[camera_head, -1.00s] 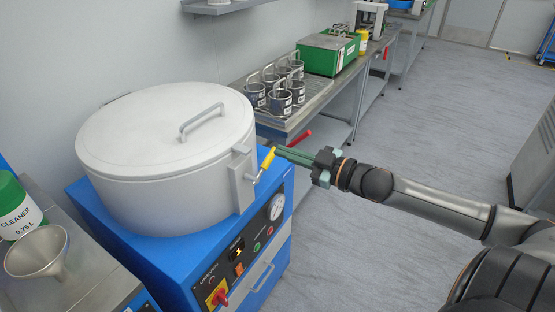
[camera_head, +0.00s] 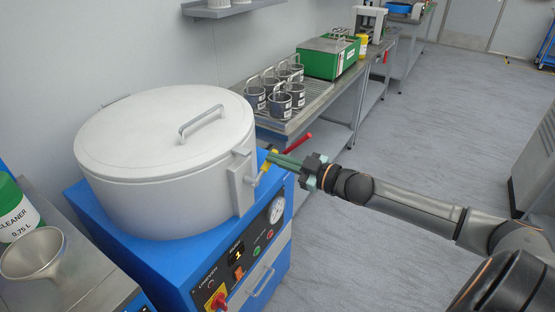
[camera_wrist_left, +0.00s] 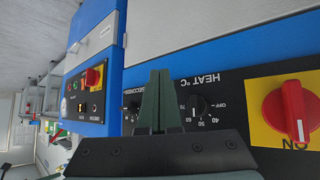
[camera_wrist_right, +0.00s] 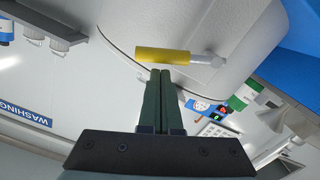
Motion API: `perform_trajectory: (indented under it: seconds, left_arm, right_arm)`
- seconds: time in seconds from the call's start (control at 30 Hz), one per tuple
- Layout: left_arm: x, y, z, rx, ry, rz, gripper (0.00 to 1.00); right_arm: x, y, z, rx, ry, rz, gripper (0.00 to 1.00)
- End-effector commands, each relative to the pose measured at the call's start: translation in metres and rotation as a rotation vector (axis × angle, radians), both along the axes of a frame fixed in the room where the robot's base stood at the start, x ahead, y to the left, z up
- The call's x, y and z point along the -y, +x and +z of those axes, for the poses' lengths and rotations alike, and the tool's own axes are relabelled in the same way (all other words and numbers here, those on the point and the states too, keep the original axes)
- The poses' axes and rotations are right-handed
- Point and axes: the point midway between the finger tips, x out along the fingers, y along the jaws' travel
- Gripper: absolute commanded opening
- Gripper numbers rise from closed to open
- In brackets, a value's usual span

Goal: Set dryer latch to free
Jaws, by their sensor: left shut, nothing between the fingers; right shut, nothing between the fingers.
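The dryer is a light grey drum (camera_head: 160,190) with a closed lid (camera_head: 150,125) on a blue base. Its latch has a grey bracket (camera_head: 242,173) on the drum's right side and a yellow handle (camera_head: 265,169). In the right wrist view the yellow handle (camera_wrist_right: 162,55) lies crosswise just beyond the fingertips, with a grey rod at its right end. My right gripper (camera_head: 270,157) is shut and empty at the handle, partly covering it; I cannot tell whether they touch. My left gripper (camera_wrist_left: 161,72) shows only in its wrist view, shut and empty before a dark control panel.
The dryer's front has a gauge (camera_head: 276,210) and a red switch (camera_head: 218,300). A red-handled lever (camera_head: 295,143) is behind my right gripper. A funnel (camera_head: 32,256) is at left.

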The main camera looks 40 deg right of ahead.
Motion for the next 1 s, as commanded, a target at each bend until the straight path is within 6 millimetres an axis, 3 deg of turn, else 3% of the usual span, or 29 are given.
perform_trajectory:
  seconds: [0.2,0.5,1.0]
  left_arm:
    - [0.000,0.000,0.016,-0.001,0.000,0.000,0.00]
    - [0.000,0.000,0.034,0.000,0.000,0.000,0.00]
    - [0.000,0.000,0.038,0.000,-0.001,0.001,0.00]
  right_arm:
    - [0.005,0.002,-0.001,-0.038,0.087,-0.003,0.00]
    - [0.011,0.005,-0.024,-0.157,0.376,-0.003,0.00]
    - [0.010,0.004,-0.022,-0.166,0.399,0.000,0.00]
